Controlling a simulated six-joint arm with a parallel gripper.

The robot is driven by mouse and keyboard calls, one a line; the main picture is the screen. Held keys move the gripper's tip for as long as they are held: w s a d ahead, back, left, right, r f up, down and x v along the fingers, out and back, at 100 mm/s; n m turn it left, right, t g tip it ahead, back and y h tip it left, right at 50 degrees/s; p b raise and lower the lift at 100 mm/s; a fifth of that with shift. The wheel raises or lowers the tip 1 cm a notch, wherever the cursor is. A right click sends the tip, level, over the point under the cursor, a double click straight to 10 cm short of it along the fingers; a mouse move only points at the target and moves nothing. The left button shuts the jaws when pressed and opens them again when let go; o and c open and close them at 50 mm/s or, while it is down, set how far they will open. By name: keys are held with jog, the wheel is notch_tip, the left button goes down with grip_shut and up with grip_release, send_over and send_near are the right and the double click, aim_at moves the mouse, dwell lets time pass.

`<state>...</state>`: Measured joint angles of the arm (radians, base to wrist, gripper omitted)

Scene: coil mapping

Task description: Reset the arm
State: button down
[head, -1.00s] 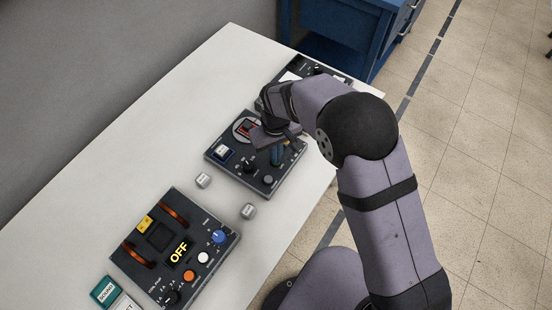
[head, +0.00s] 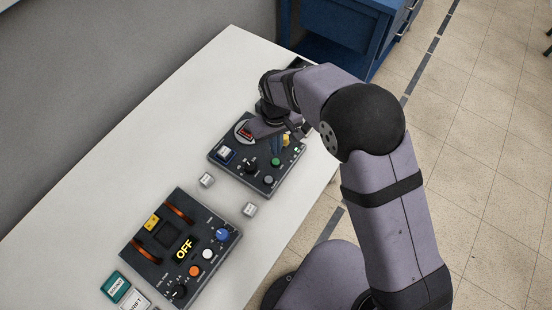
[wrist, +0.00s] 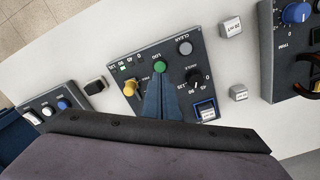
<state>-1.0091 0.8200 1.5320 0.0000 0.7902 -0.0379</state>
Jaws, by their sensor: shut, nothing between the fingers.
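My gripper (head: 276,150) hangs over the middle control panel (head: 227,165), with its narrow blue fingers together and nothing between them. In the wrist view the shut fingers (wrist: 161,82) point at the panel, just below the green LOG button (wrist: 159,65). The green button also shows in the head view (head: 276,162). A gap between fingertips and panel is likely but hard to judge. My wrist hides part of the panel's far side. A yellow knob (wrist: 131,88) and a black ANGLE knob (wrist: 194,76) sit on either side of the fingers.
A second panel (head: 150,262) reading OFF stands nearer on the white table (head: 75,215). Two small labelled cubes (head: 206,180) (head: 249,209) lie between the panels. Teal and white blocks (head: 115,287) lie at the near left. A blue cabinet (head: 335,25) stands beyond the table.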

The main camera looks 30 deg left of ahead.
dwell(0.5)
jog(key=shift+d+f, duration=0.1)
jog(key=shift+f, duration=0.1)
jog(key=shift+g+h, duration=0.5)
jog(key=shift+h, duration=0.3)
jog(key=s+d+f, duration=0.1)
jog(key=d, duration=0.1)
jog(key=s+d+f, duration=0.1)
jog(key=s+d, duration=0.1)
jog(key=s+d+f, duration=0.1)
jog(key=d, duration=0.2)
jog(key=shift+s+d+f, duration=0.1)
jog(key=shift+s+f, duration=0.2)
jog(key=shift+f, duration=0.05)
jog(key=s+d+r+m, duration=0.1)
jog(key=d+r+m, duration=0.15)
jog(key=d, duration=0.55)
jog(key=s+d+r+m+g, duration=0.15)
jog(key=d+r, duration=0.25)
jog(key=d, duration=0.4)
jog(key=s+d+r+m, duration=0.2)
jog(key=d+r, duration=0.1)
jog(key=d, duration=0.5)
jog(key=w+d+r+m+t+y, duration=0.1)
jog(key=w+d+r+m+t, duration=0.1)
jog(key=w+d+r+m, duration=0.3)
jog(key=shift+w+d+m+y, duration=0.3)
jog(key=shift+d+m, duration=0.2)
jog(key=shift+d, duration=1.7)
jog(key=shift+t, duration=0.25)
